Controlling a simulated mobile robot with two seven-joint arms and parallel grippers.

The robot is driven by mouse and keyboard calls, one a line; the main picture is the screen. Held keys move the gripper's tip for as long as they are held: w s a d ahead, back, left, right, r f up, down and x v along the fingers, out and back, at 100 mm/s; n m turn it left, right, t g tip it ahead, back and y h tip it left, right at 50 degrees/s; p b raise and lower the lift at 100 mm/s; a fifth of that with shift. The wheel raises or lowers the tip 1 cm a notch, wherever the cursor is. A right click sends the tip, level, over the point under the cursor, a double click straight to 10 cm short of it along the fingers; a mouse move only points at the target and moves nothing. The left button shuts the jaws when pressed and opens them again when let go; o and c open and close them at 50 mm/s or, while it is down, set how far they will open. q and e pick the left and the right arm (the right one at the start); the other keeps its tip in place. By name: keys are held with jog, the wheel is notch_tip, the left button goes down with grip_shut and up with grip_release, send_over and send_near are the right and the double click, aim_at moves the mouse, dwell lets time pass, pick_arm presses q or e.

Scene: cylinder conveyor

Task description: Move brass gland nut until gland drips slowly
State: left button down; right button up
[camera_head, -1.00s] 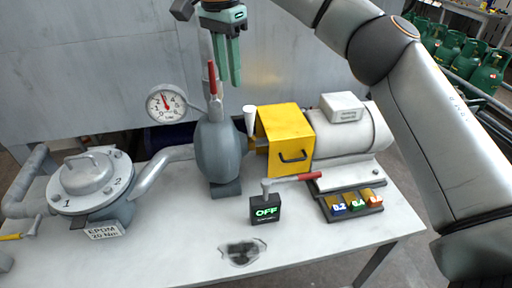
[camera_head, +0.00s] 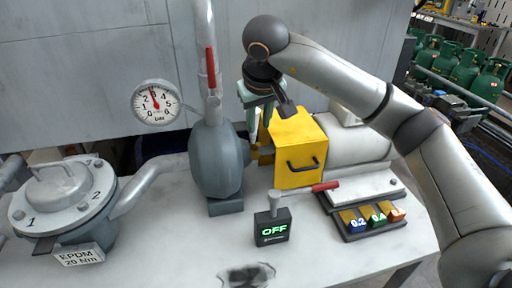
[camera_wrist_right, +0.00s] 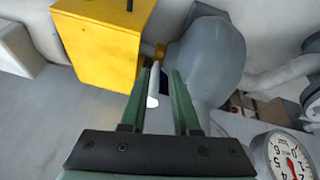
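The brass gland nut (camera_head: 263,154) sits between the grey pump body (camera_head: 217,160) and the yellow box (camera_head: 298,150). A bit of brass also shows in the right wrist view (camera_wrist_right: 149,49), beyond my fingertips. A white tapered piece (camera_wrist_right: 153,85) stands near the nut and lies between my fingers in that view. My right gripper (camera_head: 257,118) has green fingers pointing down, above and in front of the nut. In the right wrist view the fingers (camera_wrist_right: 158,74) are apart, with gaps beside the white piece. My left gripper is not in view.
A dial gauge (camera_head: 155,102) and a red-handled valve (camera_head: 211,70) stand left of my gripper. A lidded vessel (camera_head: 62,190) is at left. An OFF switch box (camera_head: 272,228) with a red lever and coloured buttons (camera_head: 372,218) are at the front.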

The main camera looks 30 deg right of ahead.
aim_at(257, 143)
jog(key=x, duration=1.1)
jog(key=shift+c, duration=0.4)
grip_shut()
jog(key=shift+r, duration=0.1)
dwell(0.6)
